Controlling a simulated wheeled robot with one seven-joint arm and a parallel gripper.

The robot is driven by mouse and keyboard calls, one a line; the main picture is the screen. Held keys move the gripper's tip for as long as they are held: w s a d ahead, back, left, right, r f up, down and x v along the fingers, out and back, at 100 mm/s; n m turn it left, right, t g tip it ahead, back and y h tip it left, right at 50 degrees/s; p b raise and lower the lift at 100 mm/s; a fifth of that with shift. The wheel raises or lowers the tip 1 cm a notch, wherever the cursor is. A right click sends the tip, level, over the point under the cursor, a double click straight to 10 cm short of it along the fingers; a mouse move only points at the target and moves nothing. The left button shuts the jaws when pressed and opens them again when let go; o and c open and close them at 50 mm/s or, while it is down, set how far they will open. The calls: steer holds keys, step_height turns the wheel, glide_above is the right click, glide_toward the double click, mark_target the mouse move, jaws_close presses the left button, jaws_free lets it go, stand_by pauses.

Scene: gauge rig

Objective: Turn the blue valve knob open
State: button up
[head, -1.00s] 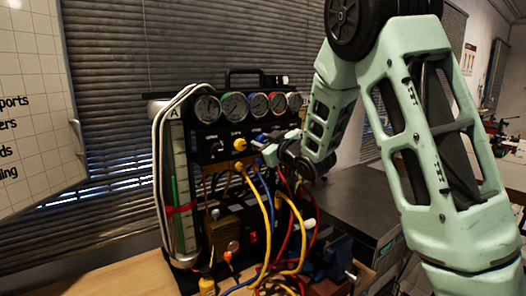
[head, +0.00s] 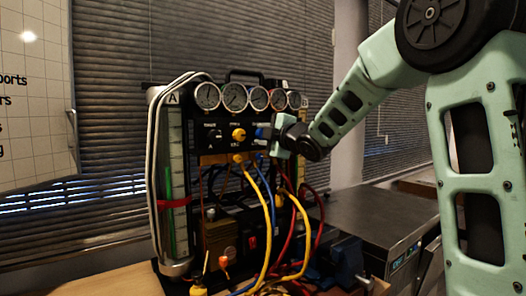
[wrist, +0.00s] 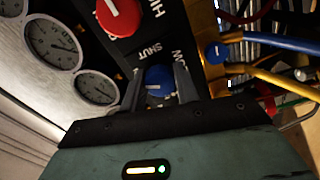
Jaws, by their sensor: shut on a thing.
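The blue valve knob (wrist: 158,80) sits on the black panel of the gauge rig, beside the printed word SHUT, in the wrist view. My gripper (wrist: 160,88) has one finger on each side of the knob and is shut on it. In the head view my gripper (head: 279,136) is at the right part of the rig's panel, below the gauges, and largely covers the blue knob. A white mark shows on the knob's face.
A red knob (wrist: 118,14) is close to the blue one. A yellow knob (head: 238,134) is left of my gripper. Several gauges (head: 234,97) line the top. Yellow, blue and red hoses (head: 262,215) hang below. A dark bench (head: 375,222) stands to the right.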

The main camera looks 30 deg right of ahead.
steer(key=shift+f+n+b, duration=0.1)
steer(key=shift+n+b, duration=2.1)
steer(key=shift+b, duration=0.25)
steer(key=o, duration=1)
steer(key=shift+c, duration=0.2)
steer(key=s+p, duration=0.7)
steer(key=s, duration=1)
steer(key=shift+s+d, duration=0.15)
steer(key=shift+d, duration=0.1)
